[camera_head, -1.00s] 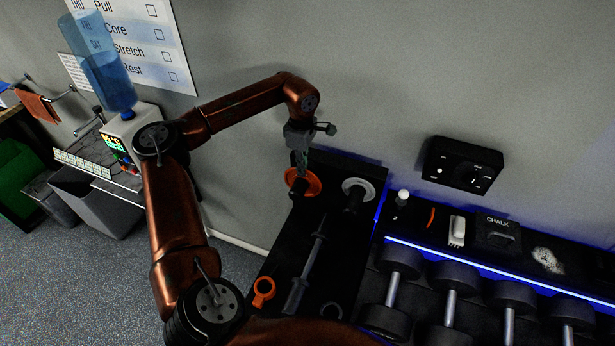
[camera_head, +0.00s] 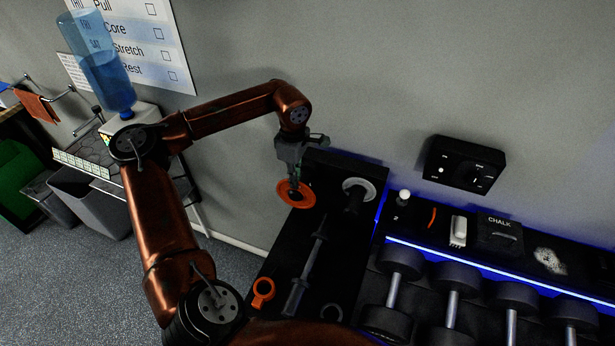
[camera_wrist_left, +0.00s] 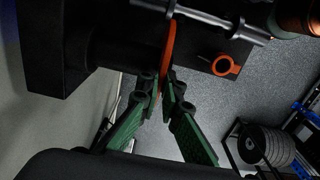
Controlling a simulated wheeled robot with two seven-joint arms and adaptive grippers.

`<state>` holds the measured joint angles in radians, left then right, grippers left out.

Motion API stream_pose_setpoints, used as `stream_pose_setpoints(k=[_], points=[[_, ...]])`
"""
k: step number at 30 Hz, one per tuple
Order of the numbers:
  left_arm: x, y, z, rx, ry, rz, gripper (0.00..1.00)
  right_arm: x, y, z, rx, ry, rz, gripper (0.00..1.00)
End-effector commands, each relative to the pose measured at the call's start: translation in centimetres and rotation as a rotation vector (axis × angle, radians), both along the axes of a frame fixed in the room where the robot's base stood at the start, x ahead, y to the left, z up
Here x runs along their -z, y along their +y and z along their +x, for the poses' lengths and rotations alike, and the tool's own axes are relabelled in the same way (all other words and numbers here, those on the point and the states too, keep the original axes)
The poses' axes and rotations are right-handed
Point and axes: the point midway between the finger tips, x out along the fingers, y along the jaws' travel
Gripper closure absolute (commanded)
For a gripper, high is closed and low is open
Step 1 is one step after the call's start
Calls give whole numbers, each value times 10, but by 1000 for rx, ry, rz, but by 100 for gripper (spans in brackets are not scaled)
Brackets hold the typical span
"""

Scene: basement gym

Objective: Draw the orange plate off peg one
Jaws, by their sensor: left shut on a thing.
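The orange plate (camera_head: 283,196) is a thin ring-like disc at the back left of the black rack (camera_head: 280,236). My left gripper (camera_head: 294,186) reaches down from above and is shut on its upper rim. In the left wrist view the orange plate (camera_wrist_left: 169,45) shows nearly edge-on, pinched between the green-padded fingers of my left gripper (camera_wrist_left: 162,92). Peg one is not clearly visible behind the plate and fingers, so I cannot tell whether the plate is still around it. My right gripper is not in view.
A grey plate (camera_head: 367,184) sits on a dark peg to the right. A dumbbell bar (camera_head: 306,268) and an orange collar (camera_head: 263,290) lie on the black rack. Dumbbells (camera_head: 393,290) fill the right side. The wall (camera_head: 370,80) rises close behind.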

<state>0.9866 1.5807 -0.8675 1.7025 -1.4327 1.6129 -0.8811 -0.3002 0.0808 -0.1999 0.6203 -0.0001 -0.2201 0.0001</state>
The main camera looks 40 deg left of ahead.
Motion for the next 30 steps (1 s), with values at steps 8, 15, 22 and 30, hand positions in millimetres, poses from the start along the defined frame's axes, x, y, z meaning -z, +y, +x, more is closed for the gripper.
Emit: stream_pose_setpoints(k=[8,15,22,30], points=[[0,-4,-14,0,-3,0,100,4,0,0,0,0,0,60],[0,-8,-27,-1,-2,0,100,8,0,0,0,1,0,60],[0,-12,-39,0,-3,1,100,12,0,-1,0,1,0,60],[-1,-16,-51,-1,-1,-1,100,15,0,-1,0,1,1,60]])
